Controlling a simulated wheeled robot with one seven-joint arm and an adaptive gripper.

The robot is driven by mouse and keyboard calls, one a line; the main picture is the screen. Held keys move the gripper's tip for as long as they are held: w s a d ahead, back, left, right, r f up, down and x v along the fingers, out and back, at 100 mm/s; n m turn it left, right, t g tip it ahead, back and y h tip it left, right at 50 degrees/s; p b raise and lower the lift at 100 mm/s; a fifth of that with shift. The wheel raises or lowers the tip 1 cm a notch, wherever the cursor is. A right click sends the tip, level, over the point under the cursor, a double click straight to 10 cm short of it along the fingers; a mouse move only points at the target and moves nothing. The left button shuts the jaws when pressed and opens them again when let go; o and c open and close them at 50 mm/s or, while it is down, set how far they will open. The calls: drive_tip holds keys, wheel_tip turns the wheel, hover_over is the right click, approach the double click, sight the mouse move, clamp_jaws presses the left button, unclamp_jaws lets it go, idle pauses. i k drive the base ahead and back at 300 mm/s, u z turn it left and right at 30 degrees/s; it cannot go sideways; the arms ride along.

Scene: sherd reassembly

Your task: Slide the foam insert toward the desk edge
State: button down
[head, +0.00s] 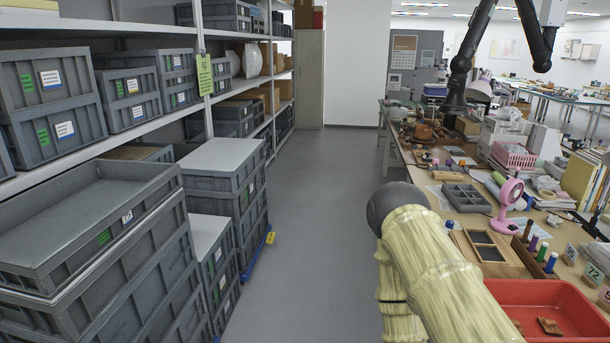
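A dark grey block with several square recesses (466,197) lies flat on the desk (428,184), a little in from its left edge. It may be the foam insert, but I cannot confirm its material. A wooden box with a dark grey inside (487,246) sits nearer, close to the same edge. My pale yellow arm rises at the lower right, with a dark rounded joint in front of the desk edge. My gripper is not in view.
A red tray with brown sherds (565,292), a pink fan (508,203) and a pink basket (513,156) crowd the desk. A black jointed arm (455,92) hangs above. Grey crates (90,220) line the left; the aisle floor (318,190) is clear.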

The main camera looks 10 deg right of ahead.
sight(456, 193)
drive_tip(key=i, duration=1.7)
drive_tip(key=z, duration=0.8)
drive_tip(key=i, duration=1.65)
drive_tip(key=z, duration=0.5)
